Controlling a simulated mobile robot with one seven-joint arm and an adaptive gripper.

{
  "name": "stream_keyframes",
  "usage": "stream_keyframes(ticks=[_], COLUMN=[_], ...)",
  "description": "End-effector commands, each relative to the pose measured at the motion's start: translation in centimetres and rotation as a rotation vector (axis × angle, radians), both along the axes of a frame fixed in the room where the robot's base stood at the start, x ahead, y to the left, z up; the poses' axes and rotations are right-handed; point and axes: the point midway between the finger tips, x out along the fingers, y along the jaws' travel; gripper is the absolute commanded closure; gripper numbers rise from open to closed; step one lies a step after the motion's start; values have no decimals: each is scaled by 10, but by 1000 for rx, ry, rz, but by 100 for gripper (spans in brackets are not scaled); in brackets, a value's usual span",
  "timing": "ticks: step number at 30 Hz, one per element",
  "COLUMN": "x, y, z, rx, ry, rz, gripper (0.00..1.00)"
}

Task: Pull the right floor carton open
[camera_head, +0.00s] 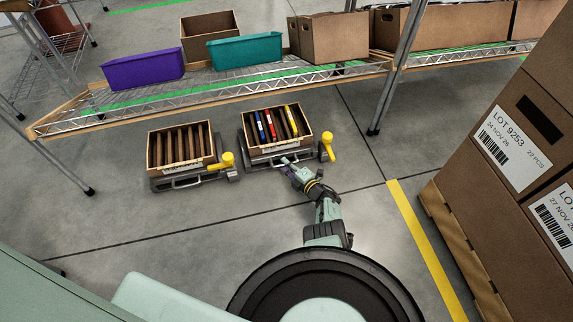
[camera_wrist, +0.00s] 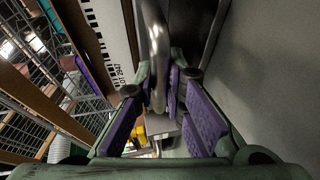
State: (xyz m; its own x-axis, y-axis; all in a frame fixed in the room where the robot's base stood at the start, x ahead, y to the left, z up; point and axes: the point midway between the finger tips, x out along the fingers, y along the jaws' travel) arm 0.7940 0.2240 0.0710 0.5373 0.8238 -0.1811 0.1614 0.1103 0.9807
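The right floor carton (camera_head: 272,148) is a brown open-topped box with red, blue and yellow files standing between dividers. It sits on a low grey stand with a yellow knob (camera_head: 327,147) at its right. My gripper (camera_head: 288,163) is at the front of this stand, below the carton's label. In the wrist view, a curved metal handle bar (camera_wrist: 156,45) runs between the fingers of my gripper (camera_wrist: 158,90). The purple finger pads lie close on both sides of the bar, and the gripper looks shut on it. The carton's white label (camera_wrist: 108,38) shows beside the bar.
A left floor carton (camera_head: 182,147) with brown dividers stands on a similar stand with a yellow knob (camera_head: 227,160). Above and behind is a wire shelf with a purple bin (camera_head: 143,70) and a teal bin (camera_head: 245,52). Stacked cartons (camera_head: 500,150) stand at the right.

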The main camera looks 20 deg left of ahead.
Motion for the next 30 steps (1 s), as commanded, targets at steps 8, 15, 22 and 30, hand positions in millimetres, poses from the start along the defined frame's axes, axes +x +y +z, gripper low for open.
stream_keyframes(ticks=[8,15,22,30], x=[0,0,0,-11], y=[0,0,0,-11], z=[0,0,0,3], rx=[1,1,1,2], ry=[0,0,0,2], rz=[0,0,0,-2], gripper=[100,100,100,100])
